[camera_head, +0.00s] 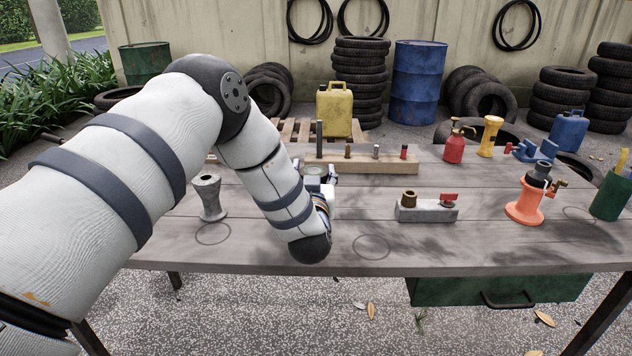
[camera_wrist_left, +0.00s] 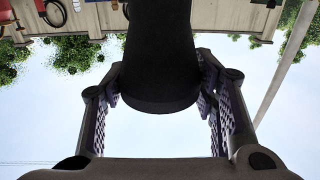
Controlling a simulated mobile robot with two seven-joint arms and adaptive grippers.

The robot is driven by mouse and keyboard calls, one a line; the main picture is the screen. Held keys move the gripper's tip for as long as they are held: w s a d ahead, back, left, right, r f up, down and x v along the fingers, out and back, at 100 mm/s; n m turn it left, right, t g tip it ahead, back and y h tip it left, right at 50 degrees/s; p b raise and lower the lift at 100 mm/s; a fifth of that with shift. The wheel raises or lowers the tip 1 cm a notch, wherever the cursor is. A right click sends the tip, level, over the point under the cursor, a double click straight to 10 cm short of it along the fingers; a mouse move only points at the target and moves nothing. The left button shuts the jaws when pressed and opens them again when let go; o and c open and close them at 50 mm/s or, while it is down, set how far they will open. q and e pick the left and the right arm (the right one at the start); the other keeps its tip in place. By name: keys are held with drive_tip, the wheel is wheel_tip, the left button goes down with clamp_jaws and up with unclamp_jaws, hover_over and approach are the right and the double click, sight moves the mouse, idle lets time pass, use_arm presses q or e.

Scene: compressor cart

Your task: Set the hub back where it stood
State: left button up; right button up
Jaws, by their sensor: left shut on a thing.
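My left gripper (camera_head: 318,174) is shut on a dark, round-ended piece that I take to be the hub (camera_wrist_left: 160,75). In the left wrist view, the left gripper's two padded fingers (camera_wrist_left: 160,110) lie on either side of it. In the head view my forearm hides most of the gripper and the piece; a greenish round top (camera_head: 314,170) shows between the fingers. How high it is above the table is hard to tell. Thin rings are drawn on the table: one at left (camera_head: 212,233), one at front centre (camera_head: 371,246), one at right (camera_head: 578,213). My right gripper is out of view.
A grey flared metal piece (camera_head: 209,197) stands behind the left ring. A wooden block with pins (camera_head: 365,163) lies behind the gripper. The front centre ring is empty.

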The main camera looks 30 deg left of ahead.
use_arm(q)
drive_tip(key=shift+f, duration=0.9)
drive_tip(key=o, duration=1.7)
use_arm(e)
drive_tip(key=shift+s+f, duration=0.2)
use_arm(q)
drive_tip(key=shift+s+r, duration=0.1)
drive_tip(key=shift+r, duration=0.15)
drive_tip(key=p+v, duration=0.1)
drive_tip(key=v, duration=1.1)
drive_tip(key=shift+f, duration=0.1)
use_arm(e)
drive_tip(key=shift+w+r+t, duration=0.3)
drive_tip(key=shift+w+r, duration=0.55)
